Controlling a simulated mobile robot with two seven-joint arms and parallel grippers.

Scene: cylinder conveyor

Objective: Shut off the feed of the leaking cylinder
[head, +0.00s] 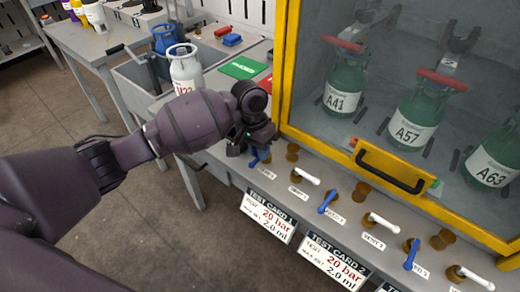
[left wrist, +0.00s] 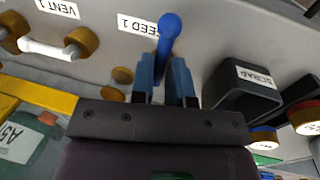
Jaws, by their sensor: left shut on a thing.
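My left gripper (head: 256,138) is at the panel's left end. In the left wrist view its blue fingers (left wrist: 163,75) are shut on the blue FEED 1 lever (left wrist: 169,28), whose rounded end sticks out beyond them. Two more blue feed levers (head: 327,202) (head: 411,254) stand further right. White vent levers (head: 307,175) (head: 384,222) alternate with them. Green cylinders A41 (head: 343,88), A57 (head: 414,117) and A63 (head: 493,155) stand behind the glass. I cannot see which one leaks. My right gripper is out of view.
A yellow-framed cabinet door with a black handle (head: 389,170) rises behind the valves. Test cards (head: 269,216) (head: 335,262) hang on the front edge. A white cylinder (head: 185,70) stands left of the cabinet. A dark SCRAP box (left wrist: 243,90) is close beside my left gripper.

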